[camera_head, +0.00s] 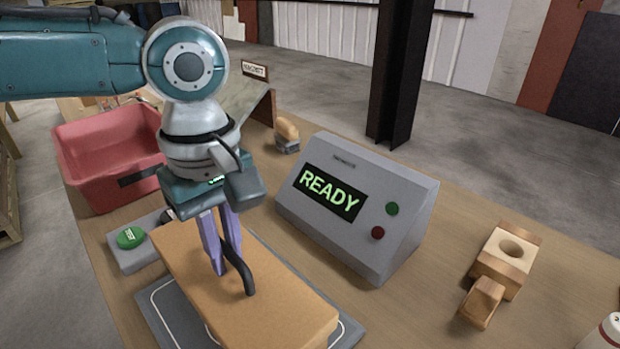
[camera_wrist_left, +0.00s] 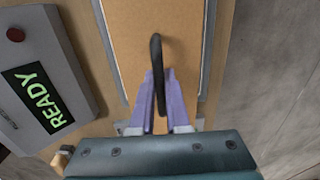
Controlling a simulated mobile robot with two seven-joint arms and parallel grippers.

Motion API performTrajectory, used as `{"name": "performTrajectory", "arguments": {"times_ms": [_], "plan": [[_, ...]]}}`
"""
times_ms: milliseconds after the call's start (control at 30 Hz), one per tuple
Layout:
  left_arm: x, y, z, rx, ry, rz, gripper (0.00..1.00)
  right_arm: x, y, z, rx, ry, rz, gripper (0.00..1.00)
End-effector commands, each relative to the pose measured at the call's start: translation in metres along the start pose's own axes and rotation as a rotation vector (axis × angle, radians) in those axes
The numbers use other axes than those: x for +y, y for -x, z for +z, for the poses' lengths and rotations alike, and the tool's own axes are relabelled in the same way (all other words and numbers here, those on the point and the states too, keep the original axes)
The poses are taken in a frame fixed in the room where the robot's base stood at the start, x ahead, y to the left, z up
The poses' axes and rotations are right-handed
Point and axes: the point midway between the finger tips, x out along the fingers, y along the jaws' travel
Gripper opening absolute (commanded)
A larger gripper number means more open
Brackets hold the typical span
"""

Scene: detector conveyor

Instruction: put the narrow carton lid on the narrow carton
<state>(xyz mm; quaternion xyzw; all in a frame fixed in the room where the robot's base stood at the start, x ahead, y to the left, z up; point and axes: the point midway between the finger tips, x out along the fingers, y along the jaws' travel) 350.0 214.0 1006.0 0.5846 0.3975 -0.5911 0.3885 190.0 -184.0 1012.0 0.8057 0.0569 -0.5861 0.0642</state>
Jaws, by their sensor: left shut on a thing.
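The narrow carton lid (camera_head: 280,300) is a long tan-orange slab with a dark curved handle (camera_head: 243,272) standing up from its top. It lies level over a grey mat with a white outline (camera_head: 172,318), at the bottom of the head view. My left gripper (camera_head: 222,262) points down and is shut on the handle. In the left wrist view the fingers (camera_wrist_left: 160,78) close around the dark handle over the lid (camera_wrist_left: 130,35). The narrow carton cannot be told apart from the lid; anything underneath is hidden. My right gripper is not in view.
A grey console reading READY (camera_head: 378,215) stands close right of the lid. A red bin (camera_head: 85,150) and a green-button box (camera_head: 128,258) are at left. A wooden piece with a round hole (camera_head: 500,262) is at right. Bare table lies between console and wooden piece.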

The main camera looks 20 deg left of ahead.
Motion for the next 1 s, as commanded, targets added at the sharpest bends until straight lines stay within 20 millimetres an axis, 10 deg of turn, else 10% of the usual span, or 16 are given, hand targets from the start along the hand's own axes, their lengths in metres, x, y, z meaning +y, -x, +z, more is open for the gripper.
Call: {"name": "performTrajectory", "arguments": {"times_ms": [1000], "plan": [[0.0,-0.017,0.0,0.0,0.0,0.0,0.0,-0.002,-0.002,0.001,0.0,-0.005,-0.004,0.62]]}}
